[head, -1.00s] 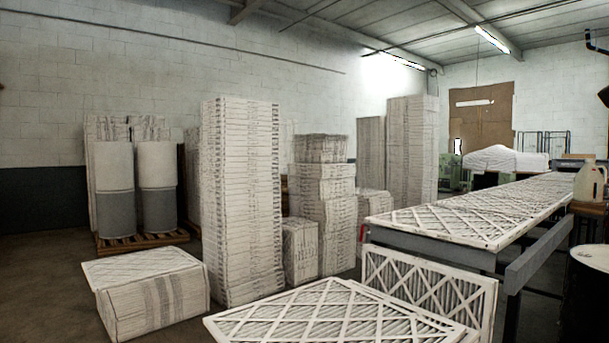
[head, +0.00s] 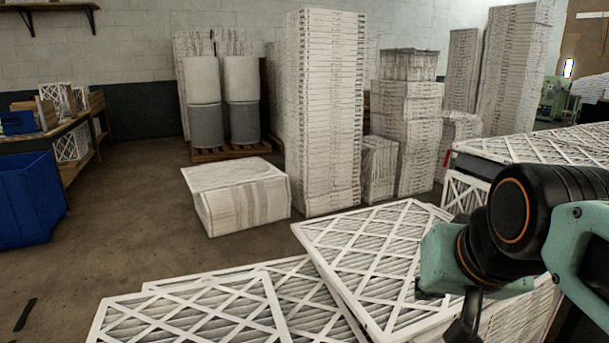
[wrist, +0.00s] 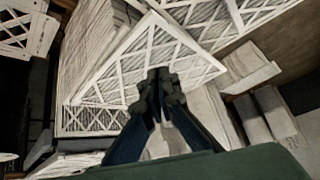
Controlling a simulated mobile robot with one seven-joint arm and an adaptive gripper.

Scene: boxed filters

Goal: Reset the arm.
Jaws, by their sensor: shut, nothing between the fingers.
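My arm, black and pale green, shows at the right of the head view. The fingers of my gripper show in the wrist view (wrist: 160,80), with their tips together and nothing between them. They are over a white-framed pleated filter (wrist: 165,45). In the head view, a large filter (head: 375,255) lies on top of a stack, beside and partly behind my arm. The fingertips are not clear in the head view.
More filters (head: 190,315) lie at the front. A tall stack of boxed filters (head: 325,110) and a low block of filters (head: 237,192) stand behind. A filter-covered table (head: 540,145) is at the right, a blue bin (head: 28,200) at the left. Floor at the left is mostly clear.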

